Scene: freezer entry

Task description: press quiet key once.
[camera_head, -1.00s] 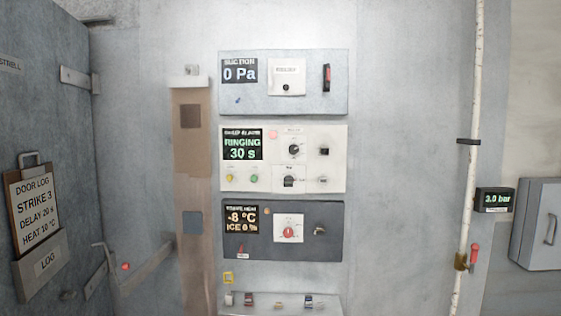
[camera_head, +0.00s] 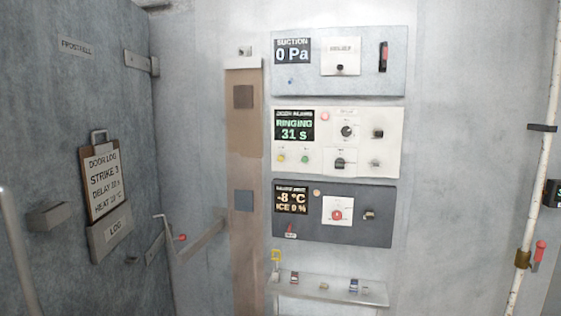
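The white door alarm panel (camera_head: 390,115) is on the wall, middle of three stacked panels. Its display (camera_head: 294,125) reads RINGING 31 s. Below the display sit a small yellow button (camera_head: 281,158) and a small green button (camera_head: 305,159); their labels are too small to read, so I cannot tell which key is the quiet key. The panel also has a pink-red lamp (camera_head: 325,116), a black upper knob (camera_head: 347,131), a lower knob (camera_head: 339,163) and two small fittings at right. Neither of my grippers is in view.
Above is the suction panel (camera_head: 360,85), reading 0 Pa; below is a dark heater panel (camera_head: 375,232), reading -8 °C. A small shelf (camera_head: 335,289) with several little items juts out beneath. A door with a log clipboard (camera_head: 104,180) stands left; a pipe (camera_head: 535,175) runs at right.

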